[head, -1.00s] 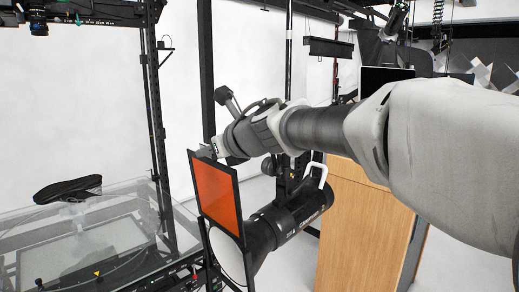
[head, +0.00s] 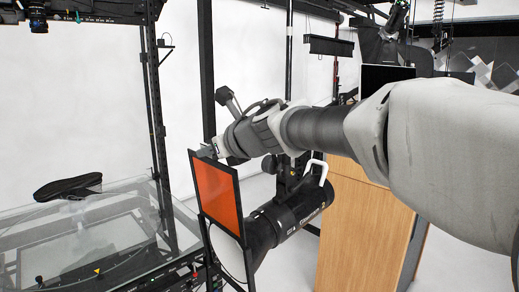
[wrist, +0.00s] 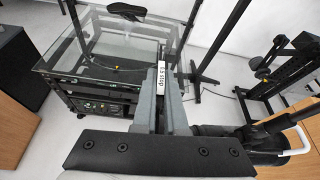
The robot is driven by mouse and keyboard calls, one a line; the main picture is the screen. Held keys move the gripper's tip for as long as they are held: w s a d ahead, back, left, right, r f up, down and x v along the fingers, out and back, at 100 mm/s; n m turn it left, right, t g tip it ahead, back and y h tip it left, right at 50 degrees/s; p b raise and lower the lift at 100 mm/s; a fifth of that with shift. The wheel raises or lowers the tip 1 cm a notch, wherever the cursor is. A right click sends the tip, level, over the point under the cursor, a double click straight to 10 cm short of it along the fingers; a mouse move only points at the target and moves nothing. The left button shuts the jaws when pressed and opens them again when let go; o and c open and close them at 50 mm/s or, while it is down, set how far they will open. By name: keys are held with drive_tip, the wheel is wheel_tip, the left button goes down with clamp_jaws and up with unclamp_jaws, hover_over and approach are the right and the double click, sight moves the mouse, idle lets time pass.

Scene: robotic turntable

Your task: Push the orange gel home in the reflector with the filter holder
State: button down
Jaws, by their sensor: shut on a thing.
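The orange gel (head: 217,190) sits in the black filter holder (head: 192,176), a square frame standing almost upright in the head view. My gripper (head: 209,151) is shut on the top edge of the holder. The round pale front of the reflector (head: 226,256) shows below the gel, on a black lamp (head: 296,212). The holder's lower part overlaps the reflector's front in this view; how deep it is seated I cannot tell.
A glass-topped turntable table (head: 120,205) with a dark shoe (head: 68,186) stands at left. A wooden cabinet (head: 365,225) stands right of the lamp. Black stand posts (head: 207,80) rise behind the holder. A white handle (head: 318,167) sticks up from the lamp.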

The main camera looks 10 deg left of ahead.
sight(220, 220)
drive_tip(key=shift+w+d+f+b, duration=0.2)
drive_tip(key=shift+w+f+b, duration=0.05)
drive_tip(key=shift+f+b, duration=2.6)
drive_tip(key=shift+w+d+f+b, duration=0.25)
drive_tip(key=shift+f+b, duration=2.2)
drive_tip(key=shift+f, duration=0.65)
drive_tip(key=shift+w+d+f+b, duration=0.2)
drive_tip(key=shift+f+b, duration=2.45)
drive_tip(key=shift+f, duration=0.35)
drive_tip(key=c, duration=0.9)
unclamp_jaws()
